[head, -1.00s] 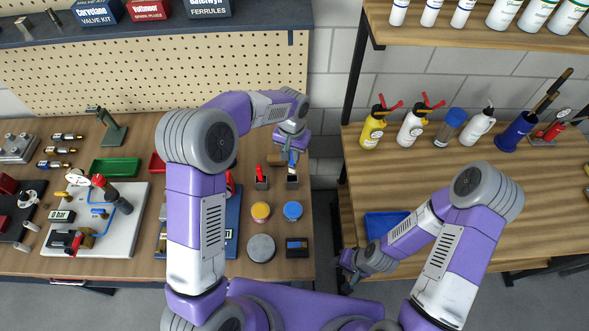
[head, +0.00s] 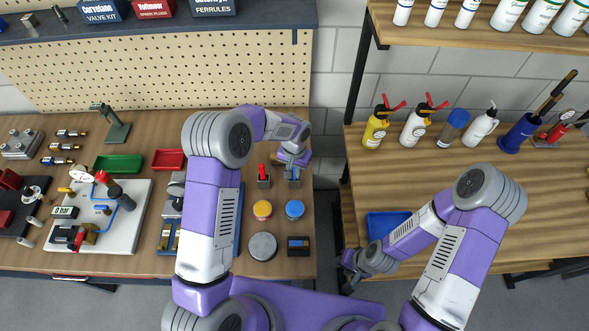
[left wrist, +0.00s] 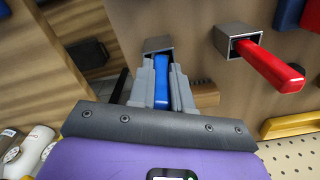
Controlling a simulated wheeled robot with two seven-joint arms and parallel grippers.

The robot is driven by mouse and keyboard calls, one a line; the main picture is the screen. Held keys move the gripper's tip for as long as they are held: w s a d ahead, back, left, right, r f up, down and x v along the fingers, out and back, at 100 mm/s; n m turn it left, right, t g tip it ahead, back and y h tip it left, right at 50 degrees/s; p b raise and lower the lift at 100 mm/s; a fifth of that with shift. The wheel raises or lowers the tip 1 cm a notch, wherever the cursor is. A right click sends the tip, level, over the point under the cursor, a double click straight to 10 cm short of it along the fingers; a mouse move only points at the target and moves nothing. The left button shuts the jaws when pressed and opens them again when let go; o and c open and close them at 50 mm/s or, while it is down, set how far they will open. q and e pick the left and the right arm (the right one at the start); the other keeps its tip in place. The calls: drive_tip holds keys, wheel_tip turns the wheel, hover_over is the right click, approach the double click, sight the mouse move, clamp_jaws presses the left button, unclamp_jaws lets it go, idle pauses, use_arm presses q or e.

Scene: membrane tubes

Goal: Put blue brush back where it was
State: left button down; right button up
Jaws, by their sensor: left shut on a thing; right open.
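The blue brush (left wrist: 161,86) is between the fingers of my left gripper (left wrist: 161,85), which is shut on it. In the left wrist view its far end reaches the mouth of a square grey holder (left wrist: 158,43); how deep it sits is hidden by the fingers. In the head view my left gripper (head: 293,163) is right over that holder (head: 292,182) at the right end of the left bench. A red-handled brush (left wrist: 268,66) stands in a second grey holder (left wrist: 227,38) beside it. My right gripper (head: 350,266) is open and empty, low between the benches.
Yellow-lidded (head: 262,209) and blue-lidded (head: 295,208) jars stand in front of the holders, with a round grey tin (head: 262,246) and a small black box (head: 298,245). A blue tray (head: 388,222) lies on the right bench.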

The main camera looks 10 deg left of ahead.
use_arm(q)
drive_tip(key=c, duration=1.1)
unclamp_jaws()
drive_tip(key=shift+f, duration=0.1)
drive_tip(key=shift+o, duration=0.2)
drive_tip(key=shift+r, duration=0.3)
wheel_tip(320, 180, up, 11)
drive_tip(key=shift+f, duration=0.15)
drive_tip(key=shift+r, duration=0.55)
